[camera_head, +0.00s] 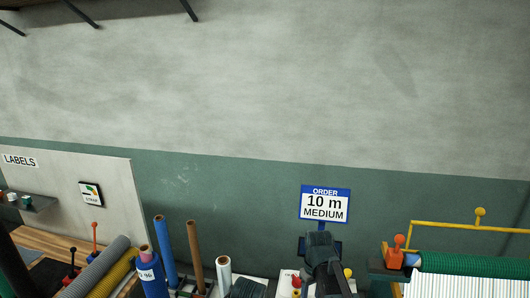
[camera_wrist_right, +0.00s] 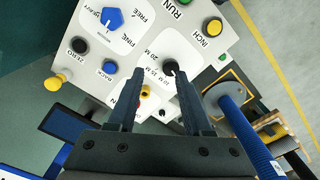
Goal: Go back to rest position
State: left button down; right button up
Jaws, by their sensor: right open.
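My right gripper (camera_wrist_right: 157,88) is open, with its two dark fingers apart over a white control panel (camera_wrist_right: 160,40). A black selector knob (camera_wrist_right: 170,68) with metre marks around it shows by the fingertips; I cannot tell whether they touch it. A yellow knob (camera_wrist_right: 146,92) shows between the fingers. In the head view my right arm (camera_head: 325,262) rises from the bottom edge, in front of the panel and below the order sign (camera_head: 325,204); its fingers cannot be made out there. My left gripper is not clearly in view.
Upright rolls, including a blue one (camera_head: 165,250), stand left of my arm. A green netting roll (camera_head: 470,266) lies to the right.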

jog(key=s+d+m, duration=0.3)
jog(key=s+m, duration=0.2)
jog(key=s, duration=0.7)
jog(key=s+a+f+n+b, duration=0.2)
jog(key=a+f+b, duration=0.3)
jog(key=f+b, duration=0.4)
jog(key=s+a+f+n+h+b, duration=0.1)
jog(key=s+a+f+b, duration=0.2)
jog(key=a+f+b, duration=0.3)
notch_tip(320, 180, down, 3)
jog(key=b, duration=0.3)
jog(key=shift+s+a+n, duration=0.25)
jog(key=shift+s+n, duration=0.1)
jog(key=shift+n, duration=0.05)
